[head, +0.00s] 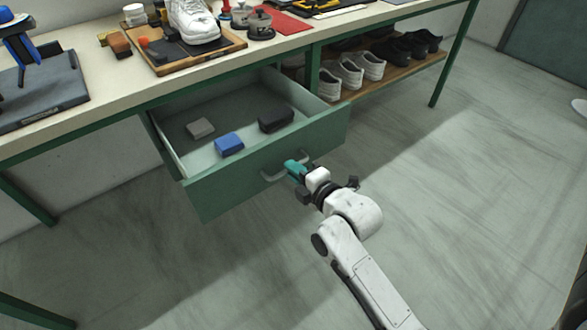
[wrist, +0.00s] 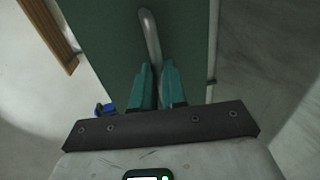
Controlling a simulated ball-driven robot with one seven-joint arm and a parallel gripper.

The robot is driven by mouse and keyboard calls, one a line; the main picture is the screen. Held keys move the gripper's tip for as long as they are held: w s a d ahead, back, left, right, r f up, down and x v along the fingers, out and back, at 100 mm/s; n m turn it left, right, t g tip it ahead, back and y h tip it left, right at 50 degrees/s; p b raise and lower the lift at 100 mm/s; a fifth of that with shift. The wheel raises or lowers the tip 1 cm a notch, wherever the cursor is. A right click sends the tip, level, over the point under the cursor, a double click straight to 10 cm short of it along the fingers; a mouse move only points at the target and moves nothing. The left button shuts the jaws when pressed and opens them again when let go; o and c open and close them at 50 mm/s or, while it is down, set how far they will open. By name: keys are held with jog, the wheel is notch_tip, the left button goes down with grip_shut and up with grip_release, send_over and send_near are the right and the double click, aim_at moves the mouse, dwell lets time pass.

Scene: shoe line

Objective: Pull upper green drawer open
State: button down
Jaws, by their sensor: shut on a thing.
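The upper green drawer (head: 222,196) is pulled out from under the workbench in the head view, and its inside shows. It holds a grey block (head: 200,128), a blue block (head: 229,145) and a black block (head: 276,118). Its front also shows in the wrist view (wrist: 100,45). A curved metal handle (head: 270,176) is on the front; it also shows in the wrist view (wrist: 150,38). My gripper (head: 294,168), with teal fingers, is shut on the handle at its right part. In the wrist view the fingers (wrist: 156,80) close around the handle's near end.
The workbench top (head: 110,75) carries a white shoe (head: 194,20) on a wooden tray, tools and a red mat (head: 286,22). A lower shelf (head: 395,70) to the right holds several white and black shoes. The floor (head: 440,200) in front and to the right is clear.

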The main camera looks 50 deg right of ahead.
jog(key=c, duration=1.2)
grip_release()
jog(key=shift+o, duration=0.2)
jog(key=p+v, duration=0.1)
jog(key=v, duration=0.9)
jog(key=shift+s+a, duration=0.2)
jog(key=shift+s, duration=0.15)
jog(key=s+a+f+m+g+y, duration=0.4)
jog(key=s+a+f+m+g, duration=0.7)
jog(key=m+g, duration=0.35)
notch_tip(320, 180, up, 14)
jog(key=p, duration=1.5)
jog(key=shift+d+m, duration=0.3)
jog(key=shift+m, duration=0.05)
